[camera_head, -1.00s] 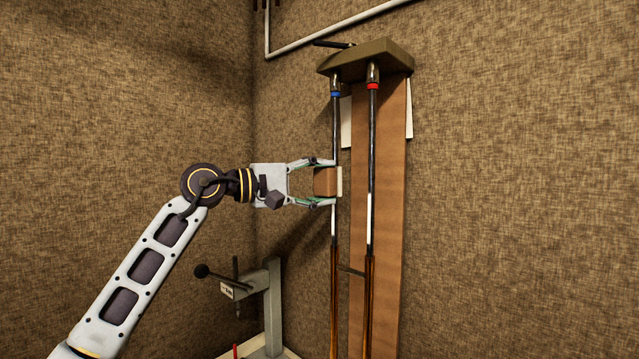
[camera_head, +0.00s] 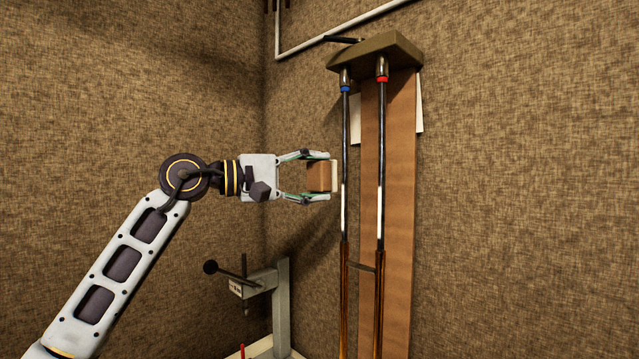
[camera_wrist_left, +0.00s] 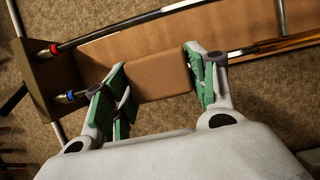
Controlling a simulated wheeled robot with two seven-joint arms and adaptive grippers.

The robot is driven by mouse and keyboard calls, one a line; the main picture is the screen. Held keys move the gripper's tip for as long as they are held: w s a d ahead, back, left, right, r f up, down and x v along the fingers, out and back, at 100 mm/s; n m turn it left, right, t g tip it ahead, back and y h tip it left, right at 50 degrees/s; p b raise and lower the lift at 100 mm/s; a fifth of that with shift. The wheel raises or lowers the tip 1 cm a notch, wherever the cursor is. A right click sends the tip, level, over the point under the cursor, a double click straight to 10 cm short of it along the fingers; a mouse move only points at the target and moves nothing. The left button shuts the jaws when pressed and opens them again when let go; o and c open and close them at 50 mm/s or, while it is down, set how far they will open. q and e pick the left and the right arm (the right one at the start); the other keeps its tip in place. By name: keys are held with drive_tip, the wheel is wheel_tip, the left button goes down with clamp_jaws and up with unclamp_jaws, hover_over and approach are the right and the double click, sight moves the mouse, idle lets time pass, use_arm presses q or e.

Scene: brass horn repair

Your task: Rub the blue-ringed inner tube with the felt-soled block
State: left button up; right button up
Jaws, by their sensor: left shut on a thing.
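The blue-ringed inner tube (camera_head: 345,140) hangs upright from a bracket, its blue ring (camera_head: 345,89) near the top. The red-ringed tube (camera_head: 381,140) hangs parallel to its right. My left gripper (camera_head: 326,177) is shut on the brown block (camera_head: 318,177), whose pale felt sole (camera_head: 334,176) faces the blue-ringed tube. In the head view a narrow gap shows between sole and tube. The left wrist view shows the block (camera_wrist_left: 160,77) between the green finger pads; the sole is hidden there. The blue ring (camera_wrist_left: 69,96) shows beside the fingers. My right gripper is not in view.
An olive bracket (camera_head: 375,54) holds both tubes before a brown board (camera_head: 402,200) on the wall. Below my left gripper stands a grey lever press (camera_head: 280,300). A white pipe (camera_head: 340,28) runs along the wall.

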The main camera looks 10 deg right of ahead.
use_arm(q)
drive_tip(key=shift+s+a, duration=0.4)
drive_tip(key=shift+a, duration=0.1)
drive_tip(key=shift+b, duration=0.3)
drive_tip(key=shift+s+a+b, duration=0.55)
drive_tip(key=shift+s+a, duration=0.05)
drive_tip(key=shift+a, duration=0.2)
drive_tip(key=shift+s+a, duration=0.4)
drive_tip(key=shift+a, duration=0.2)
drive_tip(key=shift+d, duration=0.1)
